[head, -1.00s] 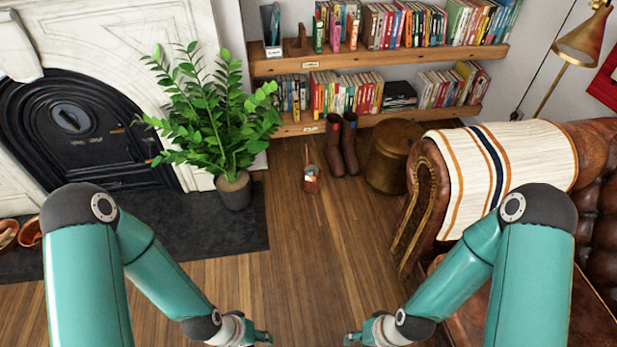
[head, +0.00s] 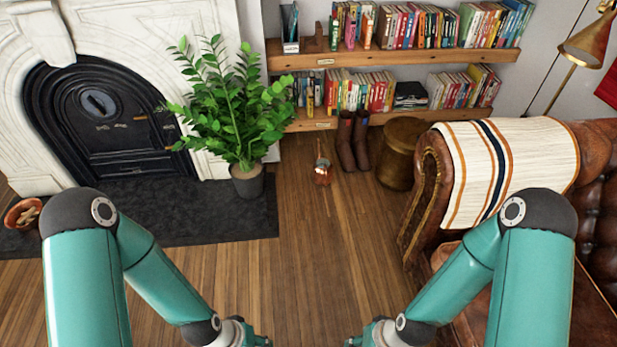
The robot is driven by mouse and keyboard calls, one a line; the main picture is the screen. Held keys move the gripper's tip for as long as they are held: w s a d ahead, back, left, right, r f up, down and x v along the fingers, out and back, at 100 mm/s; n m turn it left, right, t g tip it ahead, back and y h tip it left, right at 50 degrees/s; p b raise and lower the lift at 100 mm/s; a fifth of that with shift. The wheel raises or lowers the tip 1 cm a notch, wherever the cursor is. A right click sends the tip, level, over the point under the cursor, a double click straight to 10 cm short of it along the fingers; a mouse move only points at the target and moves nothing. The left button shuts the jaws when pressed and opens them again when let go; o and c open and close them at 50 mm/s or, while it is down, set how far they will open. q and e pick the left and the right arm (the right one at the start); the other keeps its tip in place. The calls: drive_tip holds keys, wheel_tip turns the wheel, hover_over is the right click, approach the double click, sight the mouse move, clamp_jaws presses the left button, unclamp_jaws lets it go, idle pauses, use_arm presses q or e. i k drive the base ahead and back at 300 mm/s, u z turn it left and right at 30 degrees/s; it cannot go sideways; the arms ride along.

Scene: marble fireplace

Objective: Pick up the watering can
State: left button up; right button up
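A small copper-coloured object (head: 322,170), which looks like the watering can, stands on the wood floor in front of the bookshelf, between the potted plant and the brown boots. It is too small to make out its handle or spout clearly. My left gripper (head: 262,342) and my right gripper (head: 353,342) are at the bottom edge of the head view, mostly cut off. Both are well short of the can and apart from it. Whether their fingers are open or shut does not show.
The potted plant (head: 247,182) stands left of the can. Boots (head: 352,142) and a brass-coloured drum (head: 400,155) stand to its right, below bookshelves (head: 395,58). A leather sofa (head: 425,200) lines the right. A fireplace (head: 100,120) is at left. The middle floor is clear.

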sight(322, 164)
drive_tip(key=k, duration=0.55)
drive_tip(key=z, duration=0.2)
drive_tip(key=i, duration=1.75)
drive_tip(key=u, duration=0.35)
drive_tip(key=i, duration=1.45)
drive_tip(key=u, duration=0.55)
